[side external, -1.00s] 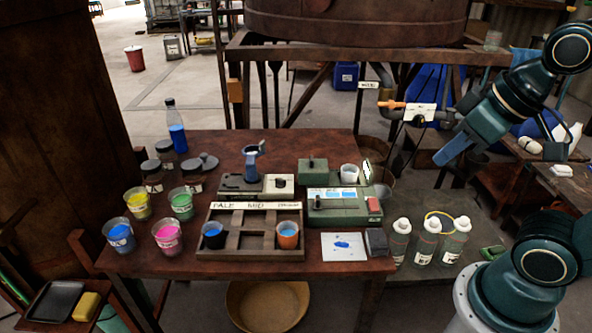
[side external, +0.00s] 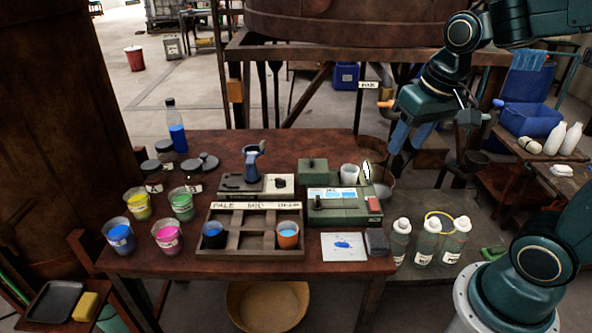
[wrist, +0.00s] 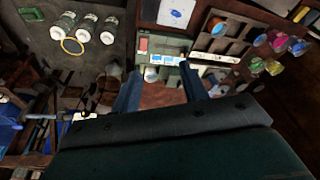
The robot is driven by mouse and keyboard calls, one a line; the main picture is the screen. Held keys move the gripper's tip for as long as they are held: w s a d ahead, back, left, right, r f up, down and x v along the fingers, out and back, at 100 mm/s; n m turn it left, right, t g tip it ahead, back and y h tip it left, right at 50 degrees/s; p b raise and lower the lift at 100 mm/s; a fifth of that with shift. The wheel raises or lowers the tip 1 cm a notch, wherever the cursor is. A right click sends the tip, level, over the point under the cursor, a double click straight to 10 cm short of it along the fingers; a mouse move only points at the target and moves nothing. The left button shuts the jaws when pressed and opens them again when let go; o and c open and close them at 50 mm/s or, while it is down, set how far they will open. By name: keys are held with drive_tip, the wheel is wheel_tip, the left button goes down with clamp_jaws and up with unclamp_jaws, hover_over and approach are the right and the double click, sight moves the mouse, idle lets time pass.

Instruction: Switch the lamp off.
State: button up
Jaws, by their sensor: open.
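A green bench instrument (side external: 345,215) stands on the right part of the wooden table. It has a blue-lit panel, a dark knob or lever at its left and a red switch-like block (side external: 373,204) at its right front corner. A bright white lamp-like piece (side external: 367,171) stands at its back right. Which control works the lamp, I cannot tell. The instrument (wrist: 172,48) and red block (wrist: 143,44) also show in the wrist view. My gripper (side external: 409,143) is open and empty, right of and above the instrument, apart from it. Its two fingers (wrist: 160,72) show in the wrist view.
A wooden rack (side external: 252,255) with cups is left of the instrument. Open colour cups (side external: 167,236) stand farther left. White-capped bottles (side external: 427,243) stand right of the table.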

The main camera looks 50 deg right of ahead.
sight(374, 206)
drive_tip(key=w+d+f+m+g, duration=0.3)
drive_tip(key=w+d+f+m, duration=0.2)
drive_tip(key=f, duration=0.5)
drive_tip(key=w+d, duration=0.2)
drive_tip(key=shift+w+d+f, duration=0.15)
drive_tip(key=shift+w+d, duration=0.1)
drive_tip(key=shift+w, duration=0.1)
drive_tip(key=shift+f, duration=0.1)
drive_tip(key=shift+f, duration=6.8)
drive_tip(key=shift+c, duration=0.4)
